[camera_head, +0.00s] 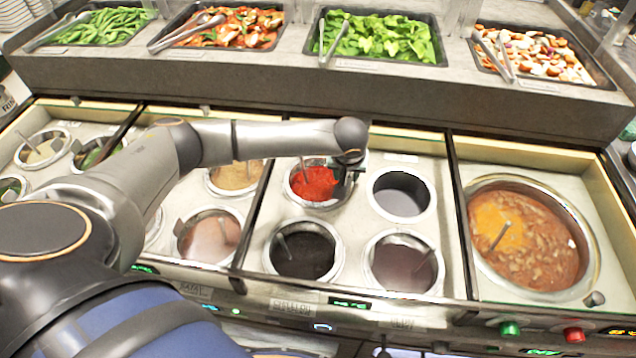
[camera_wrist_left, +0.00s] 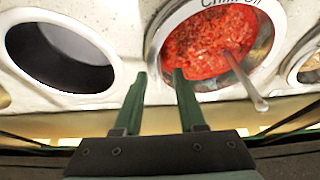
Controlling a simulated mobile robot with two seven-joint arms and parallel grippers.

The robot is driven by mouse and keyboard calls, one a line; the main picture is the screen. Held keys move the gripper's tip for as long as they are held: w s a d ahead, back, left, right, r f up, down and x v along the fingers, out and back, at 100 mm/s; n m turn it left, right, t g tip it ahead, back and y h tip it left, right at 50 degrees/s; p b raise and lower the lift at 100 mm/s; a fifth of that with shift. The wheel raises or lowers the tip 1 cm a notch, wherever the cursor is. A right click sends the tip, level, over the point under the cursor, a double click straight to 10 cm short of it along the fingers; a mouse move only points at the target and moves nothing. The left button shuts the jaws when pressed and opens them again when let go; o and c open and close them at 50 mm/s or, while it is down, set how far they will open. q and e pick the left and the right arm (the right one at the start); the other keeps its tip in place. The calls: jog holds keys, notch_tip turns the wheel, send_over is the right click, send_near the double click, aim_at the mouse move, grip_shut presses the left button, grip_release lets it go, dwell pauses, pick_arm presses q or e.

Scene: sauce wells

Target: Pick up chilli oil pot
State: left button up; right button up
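The chilli oil pot (camera_head: 312,183) is a round metal pot of red sauce, sunk in the middle counter panel. It also shows at the top of the left wrist view (camera_wrist_left: 212,45), with "Chilli Oil" lettered on its rim and a spoon handle sticking out. My left gripper (camera_head: 346,176) is at the pot's right edge in the head view. In the left wrist view its two dark green fingers (camera_wrist_left: 160,82) are apart with nothing clearly held. One fingertip overlaps the red sauce and the other is outside the rim; I cannot tell if they touch it. My right gripper is out of view.
An empty-looking dark well (camera_head: 401,193) is right of the pot. Dark sauce pots (camera_head: 304,252) sit in front, and a large soup pot (camera_head: 528,236) is at the right. Food trays with tongs (camera_head: 376,38) stand on the raised shelf behind.

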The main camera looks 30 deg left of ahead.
pick_arm(q)
grip_shut()
dwell(1.4)
jog(key=shift+w+r, duration=0.15)
jog(key=shift+r, duration=0.05)
